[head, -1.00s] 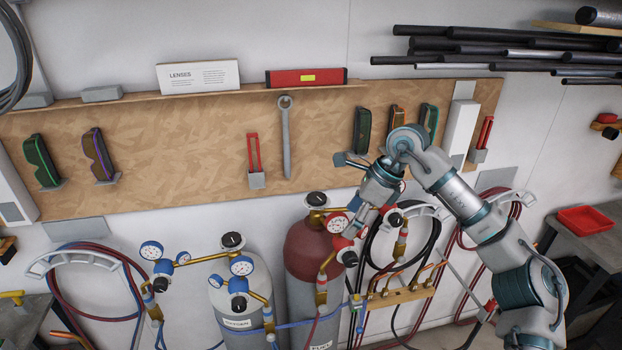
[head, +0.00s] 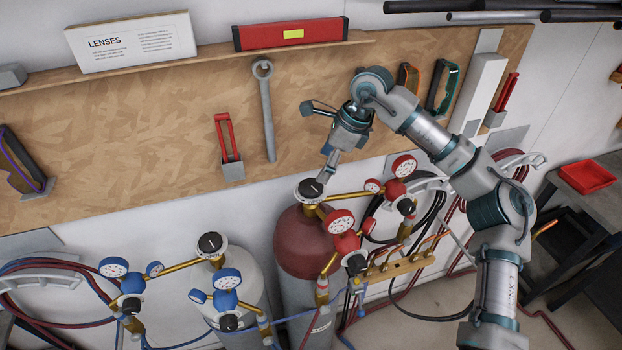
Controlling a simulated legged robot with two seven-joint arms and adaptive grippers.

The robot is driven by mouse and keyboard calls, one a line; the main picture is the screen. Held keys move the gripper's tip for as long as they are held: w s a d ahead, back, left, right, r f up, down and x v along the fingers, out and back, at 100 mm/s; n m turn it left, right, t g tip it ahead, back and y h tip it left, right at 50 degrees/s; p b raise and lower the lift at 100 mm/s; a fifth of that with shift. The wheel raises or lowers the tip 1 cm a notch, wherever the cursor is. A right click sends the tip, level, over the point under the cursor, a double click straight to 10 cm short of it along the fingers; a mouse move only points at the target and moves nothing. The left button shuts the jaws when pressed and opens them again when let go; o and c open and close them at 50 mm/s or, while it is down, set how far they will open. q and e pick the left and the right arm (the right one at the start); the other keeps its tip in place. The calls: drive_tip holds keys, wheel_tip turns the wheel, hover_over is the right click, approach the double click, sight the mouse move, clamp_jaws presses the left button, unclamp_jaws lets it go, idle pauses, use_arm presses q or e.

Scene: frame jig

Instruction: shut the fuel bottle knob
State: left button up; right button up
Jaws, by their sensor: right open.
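The fuel bottle (head: 305,243) is a cylinder with a dark red top and a grey body, in the middle of the head view. Its black round knob (head: 311,188) with a pale mark sits on a brass valve at the very top. My right gripper (head: 329,166) is open, and its fingers point down just above and behind the knob in the picture. I cannot tell whether a fingertip touches the knob. Nothing shows between the fingers. My left gripper is out of view.
Red gauges (head: 340,222) and a red regulator stand right of the knob, close to the gripper. A grey oxygen bottle (head: 236,285) with blue gauges stands to the left. A wooden tool board (head: 180,150) with a wrench (head: 266,110) is behind. Hoses hang at both sides.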

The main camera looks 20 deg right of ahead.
sight(312, 185)
drive_tip(key=x, duration=0.4)
drive_tip(key=d+p+x, duration=0.1)
drive_tip(key=x, duration=0.1)
drive_tip(key=shift+w+f, duration=0.3)
drive_tip(key=shift+w, duration=0.05)
drive_tip(key=shift+a+f, duration=0.2)
drive_tip(key=shift+f, duration=0.05)
drive_tip(key=shift+a+f, duration=0.2)
drive_tip(key=shift+a, duration=0.45)
drive_tip(key=c, duration=1.1)
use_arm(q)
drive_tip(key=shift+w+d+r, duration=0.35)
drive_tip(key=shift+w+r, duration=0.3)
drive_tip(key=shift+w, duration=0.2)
use_arm(e)
drive_tip(key=shift+d, duration=0.2)
drive_tip(key=shift+c, duration=0.2)
